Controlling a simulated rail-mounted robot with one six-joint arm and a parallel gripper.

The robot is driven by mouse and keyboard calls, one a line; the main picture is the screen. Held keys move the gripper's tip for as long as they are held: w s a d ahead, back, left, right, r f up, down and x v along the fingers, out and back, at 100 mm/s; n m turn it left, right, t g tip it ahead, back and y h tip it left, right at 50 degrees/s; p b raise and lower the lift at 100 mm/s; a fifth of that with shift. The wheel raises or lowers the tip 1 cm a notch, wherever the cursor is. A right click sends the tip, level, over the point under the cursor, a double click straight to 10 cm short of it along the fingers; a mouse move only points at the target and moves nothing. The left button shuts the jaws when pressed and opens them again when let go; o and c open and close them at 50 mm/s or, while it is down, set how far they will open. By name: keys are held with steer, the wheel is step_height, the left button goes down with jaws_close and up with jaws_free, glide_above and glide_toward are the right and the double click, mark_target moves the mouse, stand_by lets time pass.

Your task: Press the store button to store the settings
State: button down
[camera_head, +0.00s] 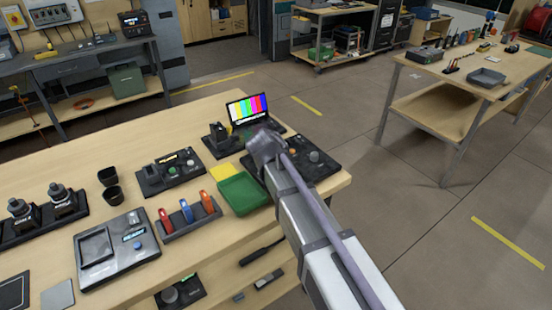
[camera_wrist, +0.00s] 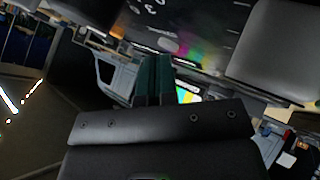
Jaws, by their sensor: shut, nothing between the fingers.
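My gripper shows in the wrist view as two dark green fingers (camera_wrist: 154,62), pressed together and empty. In the head view my arm reaches over the right end of the wooden bench, and its wrist hides the fingers. Partly behind the arm lies a black control panel (camera_head: 321,169) with a round grey knob. In the wrist view a dark, glossy surface (camera_wrist: 190,22) with pale markings and coloured reflections lies close beyond the fingertips. I cannot make out a button labelled store in either view, nor tell whether the fingers touch anything.
A small monitor (camera_head: 247,108) with colour bars stands behind my wrist. A green tray (camera_head: 243,193), a black box with a knob (camera_head: 171,172) and a rack of coloured-handled tools (camera_head: 190,219) stand on the bench to the left. Open floor lies right of the bench.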

steer(key=shift+r+p, duration=0.85)
step_height(320, 180, up, 5)
steer(key=p, duration=0.5)
steer(key=shift+r, duration=0.1)
stand_by(0.5)
